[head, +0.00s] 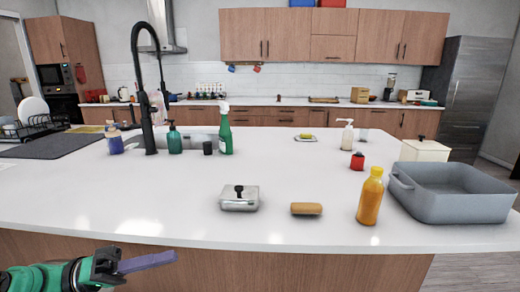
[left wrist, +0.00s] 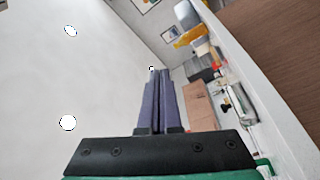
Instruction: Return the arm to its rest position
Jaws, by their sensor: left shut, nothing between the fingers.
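My left gripper (head: 148,262) is at the lower left of the head view, in front of the island's near edge and below the counter top. Its purple fingers point right. In the left wrist view the two fingers (left wrist: 156,98) lie together, shut with nothing between them. The left gripper touches none of the objects on the counter. My right gripper is not in view.
The white island counter (head: 120,205) is clear at its front left. A metal butter dish (head: 239,203), a brown sponge-like block (head: 306,209), an orange bottle (head: 370,198) and a grey basin (head: 455,205) stand along the front. A black faucet (head: 148,130) rises behind.

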